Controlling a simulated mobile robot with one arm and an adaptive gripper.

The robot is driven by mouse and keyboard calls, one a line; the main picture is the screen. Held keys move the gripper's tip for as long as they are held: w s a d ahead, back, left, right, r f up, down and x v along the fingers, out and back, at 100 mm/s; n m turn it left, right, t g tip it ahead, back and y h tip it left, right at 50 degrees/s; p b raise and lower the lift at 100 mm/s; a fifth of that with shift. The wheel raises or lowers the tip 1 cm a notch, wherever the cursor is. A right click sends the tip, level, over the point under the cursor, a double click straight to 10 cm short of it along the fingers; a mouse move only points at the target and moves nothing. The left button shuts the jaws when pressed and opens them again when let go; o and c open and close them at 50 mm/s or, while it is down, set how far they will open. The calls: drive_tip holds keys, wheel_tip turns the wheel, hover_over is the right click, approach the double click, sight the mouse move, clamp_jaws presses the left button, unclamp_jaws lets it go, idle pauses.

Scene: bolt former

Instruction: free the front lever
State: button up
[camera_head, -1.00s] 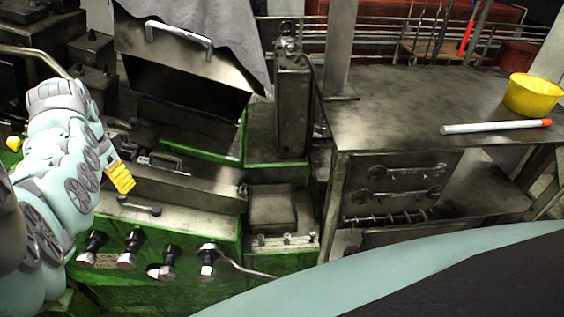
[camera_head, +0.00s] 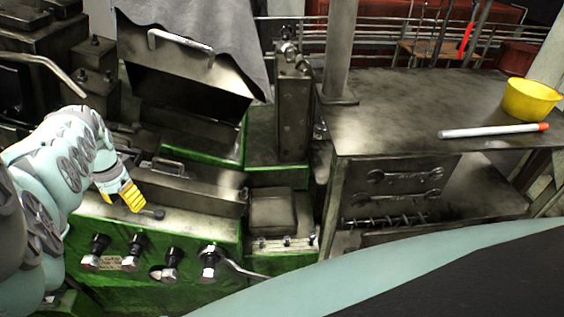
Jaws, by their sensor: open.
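My gripper (camera_head: 132,197), with yellow finger pads, is open and sits over the top of the green machine's front ledge. A small dark lever with a round knob (camera_head: 158,214) lies along that ledge, and its knob shows just right of my fingertips. The fingers hide the rest of this lever, and I cannot tell whether they touch it. A longer bent metal lever (camera_head: 240,268) sticks out to the right low on the machine's front. The frames do not show which of these is the front lever.
A raised metal cover with a handle (camera_head: 180,40) stands behind the ledge. Several bolt-like knobs (camera_head: 210,262) stick out of the green front (camera_head: 140,280). A metal bar (camera_head: 45,62) reaches in at upper left. On the right, a bench (camera_head: 400,105) holds a yellow bowl (camera_head: 530,100) and a white stick (camera_head: 490,131).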

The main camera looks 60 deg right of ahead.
idle(0.3)
clamp_jaws()
idle(0.3)
